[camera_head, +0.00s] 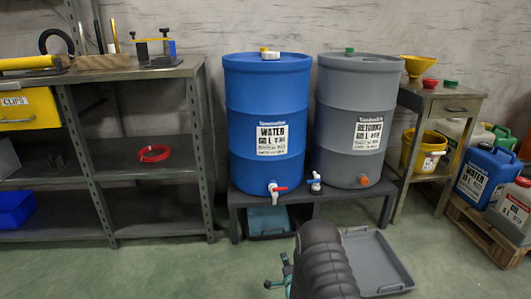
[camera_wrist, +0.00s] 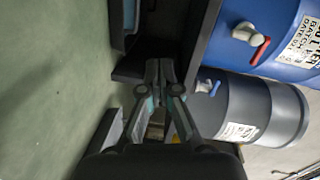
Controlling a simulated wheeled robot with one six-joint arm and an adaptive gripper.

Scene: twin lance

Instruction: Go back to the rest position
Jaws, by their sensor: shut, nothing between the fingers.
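My gripper (camera_wrist: 159,72) is shut and empty in the wrist view, its fingers close together in front of the low bench. In the head view my dark arm covers part of the floor at the bottom middle, and only a small part of the gripper (camera_head: 283,274) shows beside it. The blue water barrel (camera_head: 268,105) stands upright on the bench (camera_head: 235,207), with a white tap with a red handle (camera_head: 277,189). The grey returns barrel (camera_head: 350,105) stands to its right. Both barrels show sideways in the wrist view.
A grey tray (camera_head: 388,262) lies on the floor right of my arm. A teal container (camera_head: 268,220) sits under the bench. Metal shelving (camera_head: 200,150) stands at left. At right are a small table (camera_head: 452,104) and jugs on a pallet (camera_head: 487,232). Floor at front left is clear.

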